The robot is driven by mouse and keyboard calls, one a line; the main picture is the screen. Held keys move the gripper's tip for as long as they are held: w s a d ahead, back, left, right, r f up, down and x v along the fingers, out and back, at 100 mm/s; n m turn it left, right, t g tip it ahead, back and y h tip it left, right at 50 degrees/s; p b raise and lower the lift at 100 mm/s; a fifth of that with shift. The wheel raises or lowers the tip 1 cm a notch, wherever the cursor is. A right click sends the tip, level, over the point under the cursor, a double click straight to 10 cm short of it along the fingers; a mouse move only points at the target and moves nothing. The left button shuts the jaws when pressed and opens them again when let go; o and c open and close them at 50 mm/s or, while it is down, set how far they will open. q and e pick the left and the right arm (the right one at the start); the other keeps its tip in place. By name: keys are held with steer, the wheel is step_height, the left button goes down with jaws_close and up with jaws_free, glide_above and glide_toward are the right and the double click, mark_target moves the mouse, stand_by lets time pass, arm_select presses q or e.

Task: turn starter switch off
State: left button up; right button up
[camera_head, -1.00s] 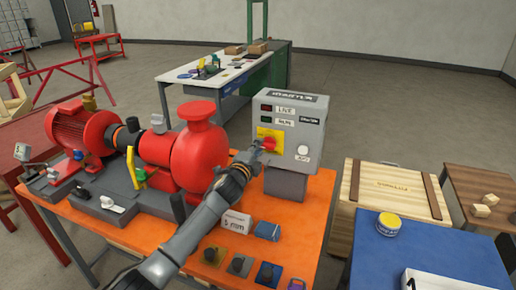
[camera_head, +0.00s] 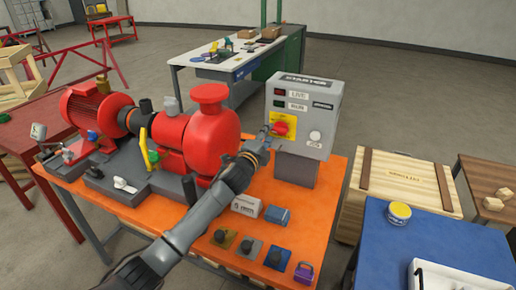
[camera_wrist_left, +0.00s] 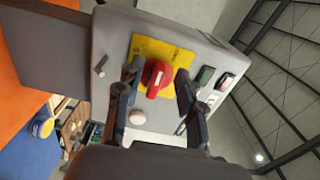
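The grey starter box (camera_head: 325,119) stands on the orange bench top. Its red rotary switch knob (camera_head: 281,128) sits on a yellow plate (camera_head: 277,118). My left gripper (camera_head: 267,135) is just left of the knob in the head view. In the left wrist view the red knob (camera_wrist_left: 158,78) lies between the two dark fingers of the left gripper (camera_wrist_left: 158,90), on the yellow plate (camera_wrist_left: 143,47). The fingers are apart, with a clear gap on the right side of the knob; contact on the left side cannot be told. My right gripper is not in view.
A red pump (camera_head: 208,140) and motor (camera_head: 92,110) stand left of the box. A white round button (camera_head: 315,136) is on the box face. Several small blocks and a purple padlock (camera_head: 303,273) lie along the bench front. A blue table (camera_head: 440,250) stands at the right.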

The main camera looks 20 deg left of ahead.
arm_select(q)
steer(key=s, duration=0.9)
steer(key=shift+s+a, duration=0.2)
steer(key=shift+s, duration=0.2)
